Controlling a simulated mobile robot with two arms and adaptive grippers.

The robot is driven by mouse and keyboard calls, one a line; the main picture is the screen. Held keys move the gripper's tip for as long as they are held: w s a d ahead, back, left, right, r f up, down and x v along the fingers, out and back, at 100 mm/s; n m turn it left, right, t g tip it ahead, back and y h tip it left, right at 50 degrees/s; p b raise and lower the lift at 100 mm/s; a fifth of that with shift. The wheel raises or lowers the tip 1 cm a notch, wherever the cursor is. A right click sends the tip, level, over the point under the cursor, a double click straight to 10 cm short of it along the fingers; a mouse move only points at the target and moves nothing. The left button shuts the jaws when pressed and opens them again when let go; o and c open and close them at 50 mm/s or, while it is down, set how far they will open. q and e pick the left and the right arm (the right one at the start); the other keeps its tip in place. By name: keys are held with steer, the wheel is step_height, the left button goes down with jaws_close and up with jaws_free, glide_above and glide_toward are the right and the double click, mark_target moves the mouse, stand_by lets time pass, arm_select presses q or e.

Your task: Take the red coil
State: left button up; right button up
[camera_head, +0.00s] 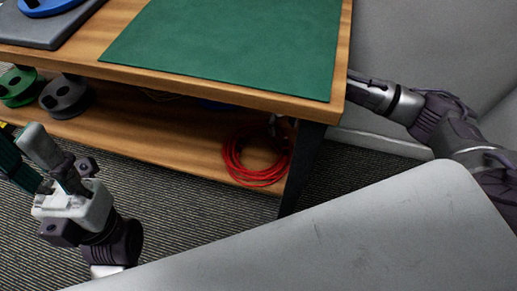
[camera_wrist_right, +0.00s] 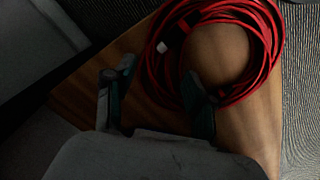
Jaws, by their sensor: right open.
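The red coil (camera_head: 255,166) lies on the wooden lower shelf, near its right end, under the table top. In the right wrist view the coil (camera_wrist_right: 166,68) fills the upper middle, with a pale plug tip on its left side. My right gripper (camera_wrist_right: 157,90) is open. The coil's left side shows between its fingertips, with one finger over the inside of the loop; I cannot tell if they touch. In the head view the right gripper is mostly hidden behind the table edge and leg. My left gripper (camera_head: 24,163) is at the left edge, away from the coil, its fingertips unclear.
A dark table leg (camera_head: 303,165) stands just right of the coil. The table top carries a green mat (camera_head: 230,45) and a grey tray (camera_head: 42,34) with a blue spool. Green (camera_head: 18,88) and dark (camera_head: 66,97) spools sit at the shelf's left.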

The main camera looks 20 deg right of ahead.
mark_target(281, 137)
steer(key=f, duration=0.1)
steer(key=f+b, duration=0.1)
steer(key=f, duration=0.1)
steer(key=f+b, duration=0.1)
steer(key=f, duration=0.1)
steer(key=shift+s+a+f, duration=0.15)
steer(key=shift+s+f, duration=0.1)
steer(key=shift+s, duration=0.1)
jaws_close()
steer(key=shift+r, duration=0.1)
